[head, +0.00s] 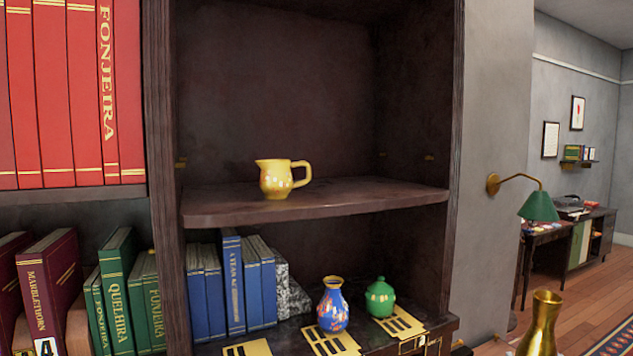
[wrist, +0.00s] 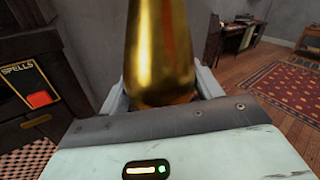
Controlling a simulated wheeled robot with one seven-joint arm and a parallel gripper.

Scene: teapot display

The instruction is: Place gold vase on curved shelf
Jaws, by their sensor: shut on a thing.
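The gold vase (head: 541,325) shows at the lower right of the head view, upright and cut off by the bottom edge. In the wrist view the gold vase (wrist: 163,50) fills the middle, with its top out of frame. My gripper (wrist: 165,92) is shut on it, one grey finger at each side. The curved shelf (head: 320,203) is the dark wooden board with a bowed front edge in the bookcase. A yellow jug (head: 278,179) stands on its left-middle part. The vase is apart from the shelf, lower and to the right.
Below the shelf stand a blue patterned vase (head: 332,305), a green lidded pot (head: 380,297) and blue books (head: 233,285). The shelf's right part is bare. The bookcase's right upright (head: 452,150) stands between the shelf and the vase's side. A green lamp (head: 538,206) juts from the wall.

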